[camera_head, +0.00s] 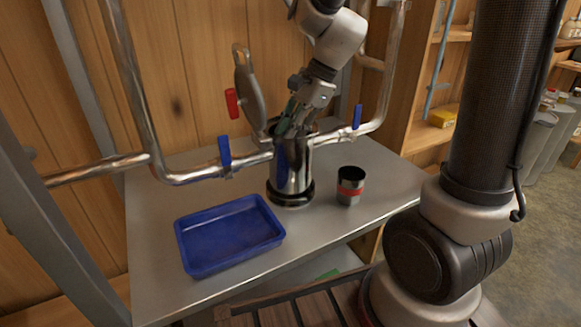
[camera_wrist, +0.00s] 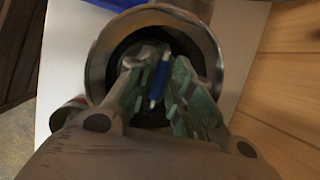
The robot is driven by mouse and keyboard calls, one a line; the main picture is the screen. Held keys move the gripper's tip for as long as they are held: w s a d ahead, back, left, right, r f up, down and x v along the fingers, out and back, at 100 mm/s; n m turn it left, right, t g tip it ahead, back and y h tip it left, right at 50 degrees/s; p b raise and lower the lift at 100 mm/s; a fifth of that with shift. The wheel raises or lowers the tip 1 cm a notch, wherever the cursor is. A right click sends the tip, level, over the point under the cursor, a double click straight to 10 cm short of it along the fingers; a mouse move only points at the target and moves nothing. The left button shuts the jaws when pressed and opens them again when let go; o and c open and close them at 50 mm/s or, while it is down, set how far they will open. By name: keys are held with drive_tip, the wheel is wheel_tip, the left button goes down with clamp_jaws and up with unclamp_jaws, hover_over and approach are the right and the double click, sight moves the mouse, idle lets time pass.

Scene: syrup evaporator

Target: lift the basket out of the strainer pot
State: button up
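The strainer pot (camera_head: 291,180) is a shiny steel cylinder with a dark base, standing upright on the metal table. Its round lid (camera_head: 249,92) stands open at the left. My gripper (camera_head: 284,128) points down into the pot's mouth. The wrist view shows the pot's rim (camera_wrist: 98,62) around my green-padded fingers (camera_wrist: 162,75). A blue bar with a pale end, seemingly the basket's handle (camera_wrist: 159,80), lies between the fingers, which look closed on it. The basket's body is hidden in the dark inside of the pot.
An empty blue tray (camera_head: 230,238) lies front left of the pot. A dark can with a red band (camera_head: 350,186) stands close on the right. Steel pipes with blue valve handles (camera_head: 225,152) and a red handle (camera_head: 232,103) flank the pot. The table's right front is clear.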

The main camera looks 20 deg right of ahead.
clamp_jaws()
drive_tip(key=shift+r, duration=0.15)
